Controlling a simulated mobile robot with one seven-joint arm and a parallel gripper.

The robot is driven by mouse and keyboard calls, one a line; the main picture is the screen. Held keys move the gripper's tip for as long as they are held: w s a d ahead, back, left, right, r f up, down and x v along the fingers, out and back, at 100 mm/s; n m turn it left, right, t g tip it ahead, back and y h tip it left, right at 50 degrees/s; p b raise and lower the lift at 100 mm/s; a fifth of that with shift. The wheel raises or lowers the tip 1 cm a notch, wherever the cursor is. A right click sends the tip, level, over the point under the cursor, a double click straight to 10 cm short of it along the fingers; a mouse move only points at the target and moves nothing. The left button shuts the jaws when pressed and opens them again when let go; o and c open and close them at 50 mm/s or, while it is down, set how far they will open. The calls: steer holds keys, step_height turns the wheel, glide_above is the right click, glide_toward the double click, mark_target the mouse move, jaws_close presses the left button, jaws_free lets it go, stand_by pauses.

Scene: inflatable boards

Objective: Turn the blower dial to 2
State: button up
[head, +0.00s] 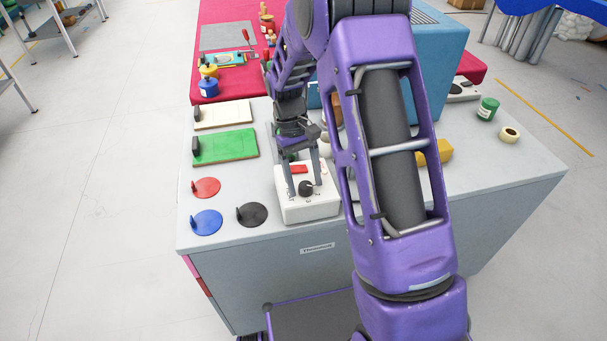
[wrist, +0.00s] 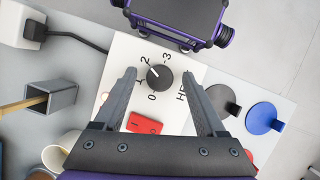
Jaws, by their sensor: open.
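The white control box (head: 312,211) stands near the front edge of the grey bench, and it also shows in the wrist view (wrist: 120,101). Its black round dial (head: 306,188) shows in the wrist view (wrist: 161,79) with printed numbers 0, 2 and 3 around it. The dial's white pointer mark faces up-left there, roughly toward the 2. A red switch (wrist: 144,123) sits on the box beside the dial. My gripper (head: 305,186) is open above the box. In the wrist view (wrist: 160,73) its fingers stand on either side of the dial, with gaps between.
Red (head: 206,187), blue (head: 206,223) and black (head: 252,214) discs lie left of the box. A green board (head: 226,146) lies behind them. A grey square holder (wrist: 50,97) and a mug (wrist: 57,156) stand close by.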

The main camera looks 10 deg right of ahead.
steer(key=v, duration=1.7)
steer(key=shift+r, duration=0.2)
